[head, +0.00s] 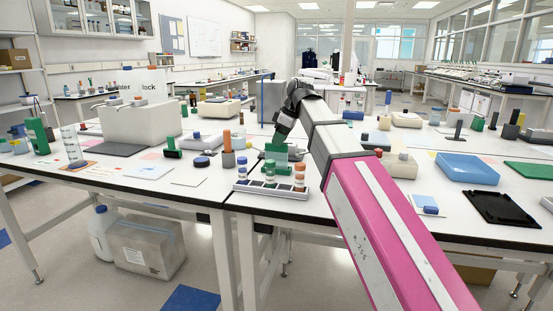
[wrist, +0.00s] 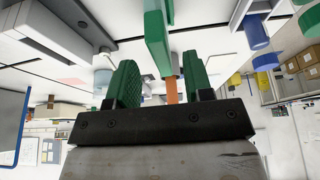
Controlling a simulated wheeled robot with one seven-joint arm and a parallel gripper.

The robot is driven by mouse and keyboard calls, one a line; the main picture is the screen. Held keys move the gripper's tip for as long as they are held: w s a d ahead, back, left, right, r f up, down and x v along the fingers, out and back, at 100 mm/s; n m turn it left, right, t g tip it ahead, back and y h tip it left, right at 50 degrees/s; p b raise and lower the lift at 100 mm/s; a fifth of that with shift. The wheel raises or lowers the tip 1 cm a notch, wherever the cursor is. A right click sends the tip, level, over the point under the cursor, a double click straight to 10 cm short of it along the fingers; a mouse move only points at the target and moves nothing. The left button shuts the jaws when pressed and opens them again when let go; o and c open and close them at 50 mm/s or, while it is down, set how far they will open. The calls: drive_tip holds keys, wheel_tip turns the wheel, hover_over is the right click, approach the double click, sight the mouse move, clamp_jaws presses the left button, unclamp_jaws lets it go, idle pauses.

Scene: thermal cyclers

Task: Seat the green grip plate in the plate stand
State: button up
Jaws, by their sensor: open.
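My gripper (head: 282,134) is above the middle bench, close to an upright green piece (head: 276,150) that looks like the grip plate. In the wrist view my gripper (wrist: 158,72) is open, its two green ridged fingers apart. A flat green piece (wrist: 158,38) shows beyond and between the fingertips, with gaps on both sides. An orange piece (wrist: 171,90) shows below it, between the fingers. I cannot tell how far the green piece is from the fingers, or which thing is the plate stand; my arm and gripper hide part of that spot.
A grey rack with vials (head: 270,190) stands at the bench's front edge, just before the green piece. An orange-topped grey cylinder (head: 228,150) and a blue puck (head: 201,162) stand to the left. A blue tray (head: 467,168) and a black tray (head: 502,208) lie on the right.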

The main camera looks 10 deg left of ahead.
sight(275, 149)
drive_tip(key=x, duration=0.5)
drive_tip(key=shift+s, duration=0.15)
drive_tip(key=shift+c, duration=0.3)
clamp_jaws()
drive_tip(key=shift+r, duration=0.1)
